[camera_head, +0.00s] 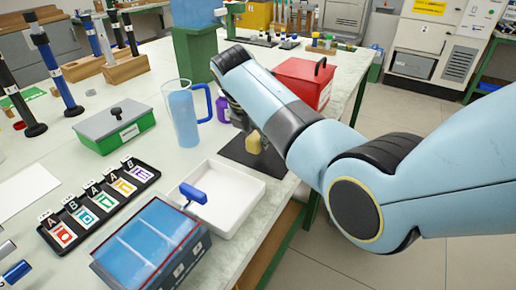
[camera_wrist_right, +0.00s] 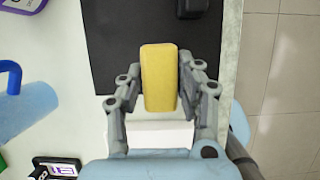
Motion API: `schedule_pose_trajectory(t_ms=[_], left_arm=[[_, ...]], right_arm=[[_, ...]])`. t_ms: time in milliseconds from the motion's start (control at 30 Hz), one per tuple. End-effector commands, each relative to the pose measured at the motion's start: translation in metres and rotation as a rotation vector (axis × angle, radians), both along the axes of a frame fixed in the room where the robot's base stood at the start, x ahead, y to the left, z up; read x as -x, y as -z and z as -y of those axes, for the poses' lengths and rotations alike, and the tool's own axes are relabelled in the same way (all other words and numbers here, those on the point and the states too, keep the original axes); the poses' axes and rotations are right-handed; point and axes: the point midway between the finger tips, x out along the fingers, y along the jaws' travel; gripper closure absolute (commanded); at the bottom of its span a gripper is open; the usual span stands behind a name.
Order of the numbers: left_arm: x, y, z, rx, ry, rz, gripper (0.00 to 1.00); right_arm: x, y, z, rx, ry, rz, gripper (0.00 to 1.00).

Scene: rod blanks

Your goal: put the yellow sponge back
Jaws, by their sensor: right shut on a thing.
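The yellow sponge (camera_head: 254,143) is a small upright-looking block over the black mat (camera_head: 232,149) near the table's right edge. In the right wrist view the sponge (camera_wrist_right: 160,78) sits lengthwise between the two fingers of my right gripper (camera_wrist_right: 160,88). The gripper is shut on it, with a finger along each long side. The black mat (camera_wrist_right: 115,45) lies behind the sponge in that view. I cannot tell whether the sponge touches the mat. In the head view my arm partly hides the gripper (camera_head: 243,122). My left gripper is not in view.
A white tray (camera_head: 252,212) with a blue-handled tool (camera_head: 193,193) stands in front of the mat. A blue-handled jug (camera_head: 182,115), a purple container (camera_head: 223,108) and a red box (camera_head: 300,82) stand nearby. A blue divided bin (camera_head: 150,243) is at the front.

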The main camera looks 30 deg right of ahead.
Motion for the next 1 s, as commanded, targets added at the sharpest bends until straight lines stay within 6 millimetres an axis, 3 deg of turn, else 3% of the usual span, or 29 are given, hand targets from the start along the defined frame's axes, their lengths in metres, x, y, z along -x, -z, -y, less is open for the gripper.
schedule_pose_trajectory(t_ms=[200, 600, 633, 800, 1000], left_arm=[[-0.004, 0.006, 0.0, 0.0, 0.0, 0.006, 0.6], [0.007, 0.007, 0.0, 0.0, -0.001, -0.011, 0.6], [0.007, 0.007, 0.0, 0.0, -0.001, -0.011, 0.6], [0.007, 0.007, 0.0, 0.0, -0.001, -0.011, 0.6], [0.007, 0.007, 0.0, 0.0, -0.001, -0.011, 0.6]], right_arm=[[0.001, 0.033, 0.0, 0.0, 0.0, -0.002, 0.92], [0.001, 0.038, 0.0, 0.0, 0.0, -0.001, 0.92], [0.001, 0.039, 0.0, 0.0, 0.0, -0.001, 0.65], [0.001, 0.038, 0.0, -0.001, 0.0, -0.001, 0.43], [0.001, 0.038, 0.0, -0.001, 0.0, -0.001, 0.43]])
